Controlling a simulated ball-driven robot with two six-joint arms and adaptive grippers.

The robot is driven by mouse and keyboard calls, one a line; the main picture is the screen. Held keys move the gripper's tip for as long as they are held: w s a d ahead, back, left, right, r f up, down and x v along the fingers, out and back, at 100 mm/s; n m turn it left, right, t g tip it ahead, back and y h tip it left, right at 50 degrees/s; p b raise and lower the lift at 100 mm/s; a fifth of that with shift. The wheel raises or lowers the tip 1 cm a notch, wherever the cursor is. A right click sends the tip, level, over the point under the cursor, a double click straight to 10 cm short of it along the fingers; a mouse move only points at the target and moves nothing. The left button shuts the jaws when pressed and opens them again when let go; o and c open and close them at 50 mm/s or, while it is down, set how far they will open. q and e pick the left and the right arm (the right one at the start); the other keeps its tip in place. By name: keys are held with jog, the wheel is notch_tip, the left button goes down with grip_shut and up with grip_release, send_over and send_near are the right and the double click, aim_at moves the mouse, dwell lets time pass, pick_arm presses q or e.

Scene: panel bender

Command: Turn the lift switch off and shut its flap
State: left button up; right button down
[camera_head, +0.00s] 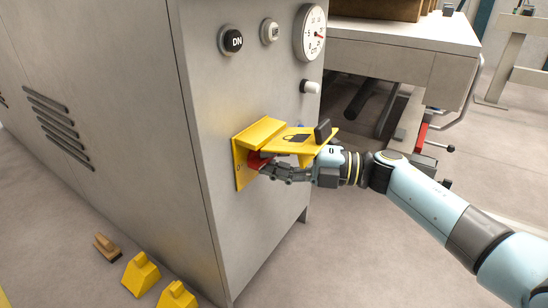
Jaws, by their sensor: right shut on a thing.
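The yellow flap (290,134) of the lift switch is swung up and stands out from the cabinet side, with a lock symbol and a dark grip on it. Below it a red switch knob (257,160) sits on a yellow plate (239,172), mostly hidden by the flap and my fingers. My right gripper (268,168) reaches in under the flap from the right and is shut on the red knob. The knob's exact setting is hard to read. My left gripper is not in view.
The grey cabinet (225,230) carries a DN button (231,41), another button (269,31), a dial gauge (310,33) and a white knob (310,87) above the flap. Yellow blocks (141,273) and a wooden-handled brush (107,247) lie on the floor. A table (400,45) stands behind.

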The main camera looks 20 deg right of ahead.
jog(key=shift+f, duration=0.1)
dwell(0.5)
jog(key=c, duration=1.3)
grip_release()
